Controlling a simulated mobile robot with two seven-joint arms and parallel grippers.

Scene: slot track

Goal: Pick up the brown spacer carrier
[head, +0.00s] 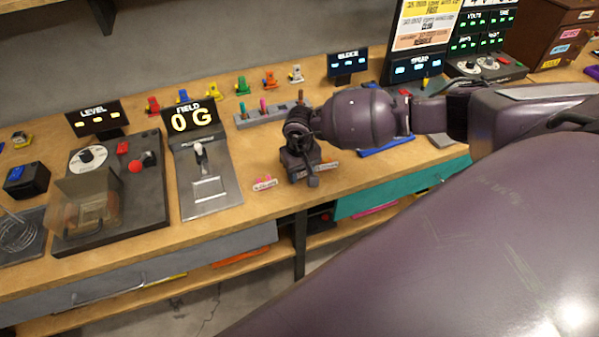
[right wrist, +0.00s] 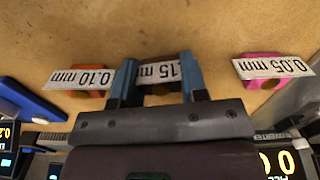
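The brown spacer carrier (right wrist: 160,88) lies on the wooden bench with a white label of which ".15 m" shows; the label's ends are hidden behind my fingers. My right gripper (right wrist: 158,72) is open, with one blue finger on each side of it and the brown body narrower than the gap. I cannot tell whether the fingers reach down beside it or are still above it. In the head view my right gripper (head: 312,178) points down at the bench front and hides the brown carrier. My left gripper is not in view.
An orange 0.10 mm carrier (right wrist: 85,92) and a pink 0.05 mm carrier (right wrist: 262,84) lie close on either side. A grey holder (head: 262,118) with coloured pegs stands behind my gripper. The field panel (head: 210,185) is at left, a blue tray (head: 385,147) at right.

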